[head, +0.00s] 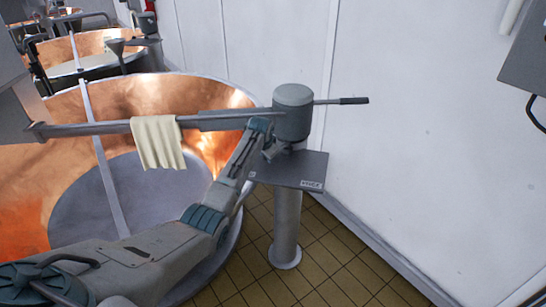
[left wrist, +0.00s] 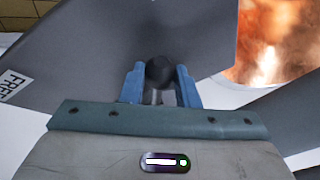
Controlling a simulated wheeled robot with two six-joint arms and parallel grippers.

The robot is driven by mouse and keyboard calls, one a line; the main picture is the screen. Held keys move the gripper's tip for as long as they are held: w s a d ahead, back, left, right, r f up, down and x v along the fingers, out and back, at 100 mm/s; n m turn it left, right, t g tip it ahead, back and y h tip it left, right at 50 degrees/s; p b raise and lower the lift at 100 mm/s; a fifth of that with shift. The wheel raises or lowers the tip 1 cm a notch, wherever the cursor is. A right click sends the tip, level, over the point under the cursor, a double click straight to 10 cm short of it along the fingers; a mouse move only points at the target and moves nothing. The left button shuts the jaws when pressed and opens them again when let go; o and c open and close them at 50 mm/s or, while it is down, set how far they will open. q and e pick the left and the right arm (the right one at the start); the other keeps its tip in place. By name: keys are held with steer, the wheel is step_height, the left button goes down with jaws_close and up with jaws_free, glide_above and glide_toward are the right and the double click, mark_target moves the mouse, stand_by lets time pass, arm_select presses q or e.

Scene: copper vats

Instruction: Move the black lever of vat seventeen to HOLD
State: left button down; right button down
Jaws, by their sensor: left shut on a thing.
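The black lever shows as a round black knob (left wrist: 159,72) in the left wrist view. My left gripper (left wrist: 160,85) has its blue fingers on both sides of the knob and is shut on it. In the head view my left gripper (head: 274,150) is at the grey plate (head: 290,168) under the grey cylinder (head: 293,112) on the post; its fingers and the knob are hard to make out there. A FREE label (left wrist: 14,88) is on the plate at the left of the wrist view. The small label (head: 252,175) at the plate's other side is unreadable. My right gripper is out of view.
A bar with a dark grip (head: 353,100) sticks out right from the cylinder. A long beam (head: 222,120) carrying a cream cloth (head: 158,142) crosses the copper vat (head: 215,145). A white wall (head: 430,150) is behind. Tiled floor (head: 330,260) is clear beside the post (head: 287,225).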

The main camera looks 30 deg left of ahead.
arm_select(q)
steer(key=shift+w+a+m+h, duration=0.2)
steer(key=shift+a+m+h, duration=0.1)
steer(key=shift+a+m, duration=0.35)
steer(key=shift+r, duration=0.15)
steer(key=c, duration=1.2)
jaws_free()
steer(key=shift+w, duration=0.1)
steer(key=shift+o, duration=0.5)
steer(key=shift+a+f, duration=0.1)
steer(key=shift+f, duration=0.1)
steer(key=b+v, duration=0.2)
steer(key=v, duration=0.8)
steer(key=shift+r+b, duration=0.3)
steer(key=shift+r, duration=0.05)
